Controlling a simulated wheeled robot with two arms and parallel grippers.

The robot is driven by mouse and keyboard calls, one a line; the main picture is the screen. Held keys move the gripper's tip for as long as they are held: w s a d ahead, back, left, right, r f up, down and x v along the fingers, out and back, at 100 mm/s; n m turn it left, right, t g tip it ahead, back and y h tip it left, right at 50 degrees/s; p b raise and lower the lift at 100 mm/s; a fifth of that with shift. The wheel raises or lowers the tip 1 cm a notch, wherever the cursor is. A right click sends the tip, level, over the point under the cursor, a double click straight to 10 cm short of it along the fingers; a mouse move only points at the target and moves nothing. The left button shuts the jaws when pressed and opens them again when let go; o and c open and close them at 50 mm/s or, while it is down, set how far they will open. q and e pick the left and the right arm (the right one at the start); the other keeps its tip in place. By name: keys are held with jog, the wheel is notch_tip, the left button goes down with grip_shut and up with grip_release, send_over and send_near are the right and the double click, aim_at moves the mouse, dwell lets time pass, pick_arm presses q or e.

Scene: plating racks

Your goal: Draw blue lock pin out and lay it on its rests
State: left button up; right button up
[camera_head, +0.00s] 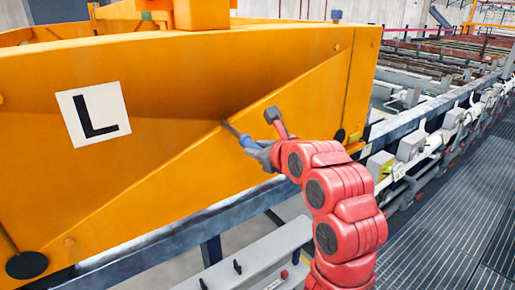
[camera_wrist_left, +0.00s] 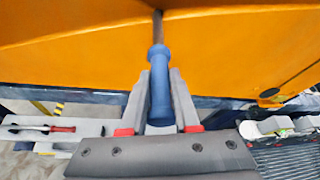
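The blue lock pin (camera_head: 248,141) has a blue handle and a thin grey shaft, which shows against the orange beam (camera_head: 190,90). The shaft tilts up and left, and I cannot tell whether its tip is inside the beam. My left gripper (camera_head: 261,152) is at the handle end. In the left wrist view the pin's handle (camera_wrist_left: 160,90) lies between both grey fingers of the left gripper (camera_wrist_left: 159,78), which look closed on it. My right gripper is not in view.
Below the beam is a pale grey ledge (camera_head: 258,255) with small black pegs (camera_head: 237,266). A ribbed dark walkway (camera_head: 440,220) and a rail line (camera_head: 430,150) are on the right.

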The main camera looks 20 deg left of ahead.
pick_arm(q)
grip_shut()
dwell(0.6)
jog(key=shift+o, duration=1)
grip_release()
grip_shut()
